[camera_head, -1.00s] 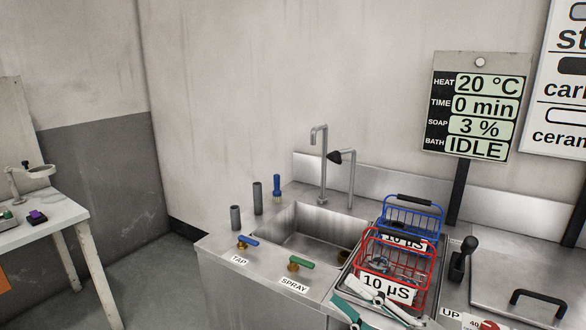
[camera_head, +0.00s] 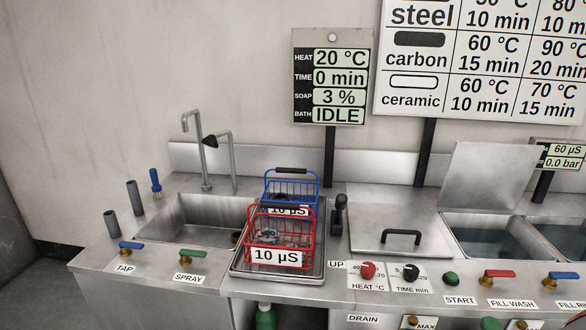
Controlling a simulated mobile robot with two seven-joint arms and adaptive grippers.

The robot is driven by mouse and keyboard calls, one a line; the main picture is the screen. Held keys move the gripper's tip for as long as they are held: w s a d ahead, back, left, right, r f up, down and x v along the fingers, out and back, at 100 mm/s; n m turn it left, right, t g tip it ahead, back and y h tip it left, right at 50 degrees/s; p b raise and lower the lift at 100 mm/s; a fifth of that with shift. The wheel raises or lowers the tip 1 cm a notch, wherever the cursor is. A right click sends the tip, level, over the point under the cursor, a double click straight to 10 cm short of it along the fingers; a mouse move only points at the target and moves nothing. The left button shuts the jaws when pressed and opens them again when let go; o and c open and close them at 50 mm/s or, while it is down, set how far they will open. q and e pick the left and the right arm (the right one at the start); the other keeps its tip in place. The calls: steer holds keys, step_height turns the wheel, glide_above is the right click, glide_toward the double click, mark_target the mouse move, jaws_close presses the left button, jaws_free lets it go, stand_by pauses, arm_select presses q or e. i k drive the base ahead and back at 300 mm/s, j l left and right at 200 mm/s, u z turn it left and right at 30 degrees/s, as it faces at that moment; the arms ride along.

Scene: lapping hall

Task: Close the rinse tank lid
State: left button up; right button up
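A raised metal lid (camera_head: 488,176) stands upright, tilted slightly back, behind an open tank with water (camera_head: 488,243) at the right. Part of a second water-filled tank (camera_head: 568,238) shows at the right edge, cut off by the picture. No label on the tanks themselves shows which is the rinse tank. To the left, a flat metal lid (camera_head: 370,230) with a black handle (camera_head: 400,236) lies shut on the counter. Neither of my grippers is in view.
A blue basket (camera_head: 291,187) and a red basket (camera_head: 280,238) stand on a metal tray left of the shut lid. A black lever (camera_head: 340,215), knobs and red and blue valve handles line the counter. A display (camera_head: 557,154) reads 60 µS, 0.0 bar.

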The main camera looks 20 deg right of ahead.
mark_target(480, 175)
steer(key=z, duration=0.7)
steer(key=i+l+z, duration=0.1)
steer(key=z, duration=0.35)
steer(key=i+l+z, duration=0.15)
steer(key=z, duration=0.3)
steer(key=i+z, duration=0.1)
steer(key=z, duration=0.35)
steer(key=l+z, duration=0.2)
steer(key=l, duration=1.55)
steer(key=i, duration=0.05)
